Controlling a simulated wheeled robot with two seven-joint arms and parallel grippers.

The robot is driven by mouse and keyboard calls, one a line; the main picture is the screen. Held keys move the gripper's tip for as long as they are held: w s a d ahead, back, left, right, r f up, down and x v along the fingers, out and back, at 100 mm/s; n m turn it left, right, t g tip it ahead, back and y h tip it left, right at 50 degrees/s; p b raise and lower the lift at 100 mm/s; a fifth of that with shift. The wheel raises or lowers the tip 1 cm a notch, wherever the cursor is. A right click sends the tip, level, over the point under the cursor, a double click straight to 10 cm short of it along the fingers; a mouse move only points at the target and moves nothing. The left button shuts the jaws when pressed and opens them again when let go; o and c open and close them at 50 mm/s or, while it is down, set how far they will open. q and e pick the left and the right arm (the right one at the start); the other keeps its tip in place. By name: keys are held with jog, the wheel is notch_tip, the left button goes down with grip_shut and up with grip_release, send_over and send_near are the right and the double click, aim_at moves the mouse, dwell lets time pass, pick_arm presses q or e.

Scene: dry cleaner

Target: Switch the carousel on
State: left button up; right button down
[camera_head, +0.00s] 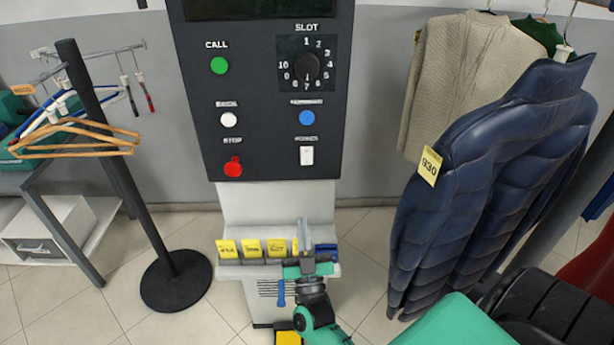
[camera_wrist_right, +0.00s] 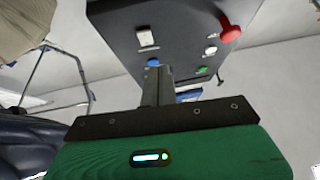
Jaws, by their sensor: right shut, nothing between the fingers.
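The dark control panel (camera_head: 265,120) stands upright in front of me, its screen (camera_head: 258,9) dark at the top. A white rocker switch (camera_head: 306,155) is at its lower right, under a small blurred label; it also shows in the right wrist view (camera_wrist_right: 147,38). I cannot tell which way it is set. My right gripper (camera_head: 303,228) is below the panel, in front of the pedestal, pointing up and apart from the switch. Its fingers (camera_wrist_right: 157,82) are shut and empty. My left gripper is not in view.
Near the switch are a blue button (camera_head: 307,118), a red stop knob (camera_head: 233,167), a white button (camera_head: 228,120), a green call button (camera_head: 219,65) and a slot dial (camera_head: 306,67). Yellow tags (camera_head: 251,248) stand on the ledge. A navy puffer jacket (camera_head: 480,170) hangs close at right.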

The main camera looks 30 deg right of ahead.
aim_at(307, 159)
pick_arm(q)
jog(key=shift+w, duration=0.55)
pick_arm(e)
jog(key=m+h, duration=0.1)
jog(key=s+d+r+m+h, duration=0.1)
jog(key=h, duration=0.1)
jog(key=shift+g, duration=0.3)
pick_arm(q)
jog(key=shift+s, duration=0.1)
